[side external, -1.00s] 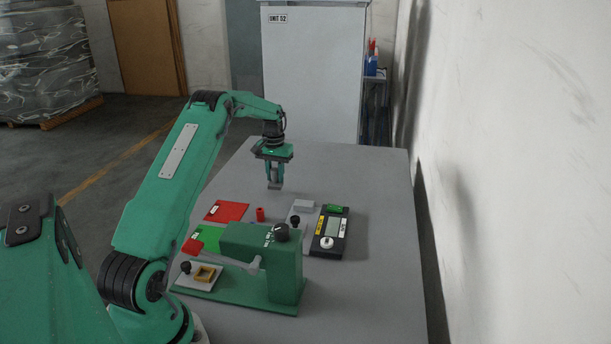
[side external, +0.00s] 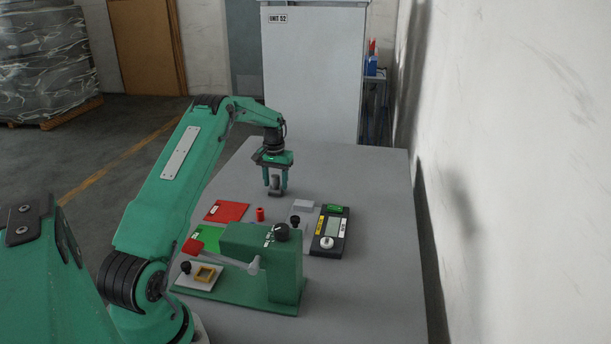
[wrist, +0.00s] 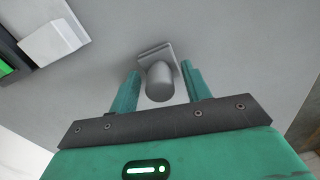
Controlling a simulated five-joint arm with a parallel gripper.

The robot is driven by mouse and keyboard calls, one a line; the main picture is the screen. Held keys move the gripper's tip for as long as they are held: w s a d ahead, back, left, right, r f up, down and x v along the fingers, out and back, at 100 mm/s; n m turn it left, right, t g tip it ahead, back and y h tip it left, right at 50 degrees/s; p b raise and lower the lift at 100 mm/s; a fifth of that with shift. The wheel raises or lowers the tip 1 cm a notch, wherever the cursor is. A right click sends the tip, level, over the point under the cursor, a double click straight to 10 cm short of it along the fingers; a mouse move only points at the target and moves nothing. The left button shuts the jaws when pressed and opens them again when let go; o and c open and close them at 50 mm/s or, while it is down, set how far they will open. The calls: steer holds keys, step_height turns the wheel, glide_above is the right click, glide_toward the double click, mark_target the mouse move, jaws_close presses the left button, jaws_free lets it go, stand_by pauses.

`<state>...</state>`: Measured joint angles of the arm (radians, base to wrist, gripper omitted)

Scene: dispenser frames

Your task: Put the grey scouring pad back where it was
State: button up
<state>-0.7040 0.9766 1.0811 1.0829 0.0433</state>
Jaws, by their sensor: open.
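The grey scouring pad appears to be the grey piece with a flat square base (wrist: 155,50) and a round grip (wrist: 160,84) in the wrist view. It also shows small in the side view (side external: 275,192), toward the far part of the table. My gripper (wrist: 158,72) is open, with one finger on each side of the grip and a visible gap at both sides. In the side view my gripper (side external: 275,184) points down over the pad and partly hides it. The pad seems to rest on the table.
A black device (side external: 330,232) stands right of a green lever press (side external: 262,262). The table behind my gripper is clear.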

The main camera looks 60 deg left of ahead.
mark_target(275, 175)
steer(key=shift+r, duration=0.1)
step_height(275, 175, up, 12)
stand_by(0.7)
stand_by(0.4)
steer(key=s+d+r+m+t, duration=0.1)
steer(key=s+d+r, duration=0.1)
steer(key=d+r, duration=0.45)
steer(key=s+d+r+m+t+y, duration=0.1)
steer(key=s+d+r+m, duration=0.15)
steer(key=d, duration=0.75)
steer(key=s+d+r+t, duration=0.1)
steer(key=d+r, duration=0.5)
steer(key=d, duration=0.2)
steer(key=s+d+f+m+t, duration=0.1)
steer(key=s+d+f+m, duration=0.1)
steer(key=s+d, duration=0.5)
steer(key=s+d+f+m+t+h, duration=0.1)
steer(key=s+d+f+m, duration=0.1)
steer(key=s+d, duration=0.6)
steer(key=s, duration=0.3)
steer(key=shift+s+f+t, duration=0.25)
steer(key=shift+s+t, duration=0.05)
steer(key=shift+s, duration=0.1)
